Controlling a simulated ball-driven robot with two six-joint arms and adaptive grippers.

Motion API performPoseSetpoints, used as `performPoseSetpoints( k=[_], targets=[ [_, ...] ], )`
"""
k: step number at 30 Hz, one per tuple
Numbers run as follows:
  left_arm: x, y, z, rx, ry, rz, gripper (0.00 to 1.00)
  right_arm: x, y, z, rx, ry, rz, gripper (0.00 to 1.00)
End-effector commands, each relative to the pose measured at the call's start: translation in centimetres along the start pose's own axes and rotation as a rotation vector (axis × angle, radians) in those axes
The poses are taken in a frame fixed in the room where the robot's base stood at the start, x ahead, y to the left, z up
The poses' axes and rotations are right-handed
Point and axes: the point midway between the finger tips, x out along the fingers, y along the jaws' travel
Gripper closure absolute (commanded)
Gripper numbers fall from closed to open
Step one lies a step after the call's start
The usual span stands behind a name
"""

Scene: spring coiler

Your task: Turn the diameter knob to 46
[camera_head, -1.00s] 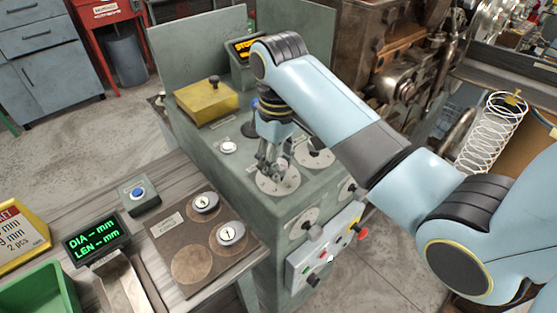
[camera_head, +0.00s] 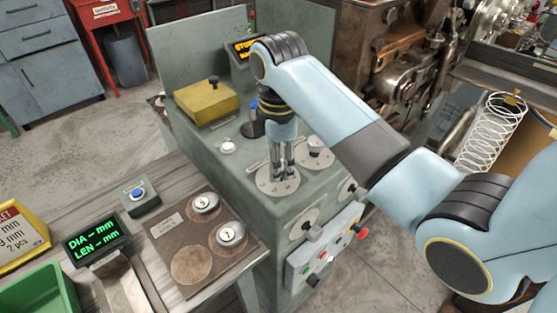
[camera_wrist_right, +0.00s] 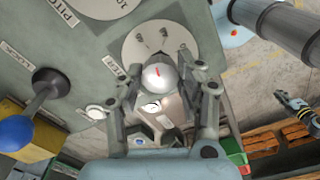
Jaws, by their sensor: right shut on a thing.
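The diameter dial plate (camera_head: 268,188) is a pale disc with small marks on top of the green machine. It also shows in the right wrist view (camera_wrist_right: 135,42). Its round silver knob (camera_wrist_right: 158,77) carries a short red mark. My right gripper (camera_head: 284,178) points down over the dial, its fingers closed around the knob. In the right wrist view the fingers (camera_wrist_right: 158,88) stand on both sides of the knob. The numbers on the plate are too small to read. What looks like my left gripper (camera_wrist_right: 295,105) hangs at the right of the wrist view, its jaws unclear.
A second dial (camera_head: 316,152) sits close by on the machine top, labelled pitch in the wrist view. A blue-ball lever (camera_wrist_right: 45,90), a white button (camera_head: 228,147) and a yellow box (camera_head: 207,101) are nearby. A control panel (camera_head: 322,255) is on the front.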

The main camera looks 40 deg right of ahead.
Motion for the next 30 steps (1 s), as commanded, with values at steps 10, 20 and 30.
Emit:
performPoseSetpoints(
  k=[10,20,30],
  targets=[
    [-0.01,0.0,0.03,0.0,-0.001,0.0,1.0,-0.08,0.12,-0.05,-0.286,0.001,0.003,0.96],
    [-0.01,0.0,0.05,0.0,-0.001,0.0,1.0,-0.09,0.14,-0.06,-0.441,0.001,0.003,0.96],
    [-0.01,0.01,0.06,0.0,-0.001,0.0,1.0,-0.09,0.14,-0.07,-0.483,0.001,0.003,0.96]
  ],
)
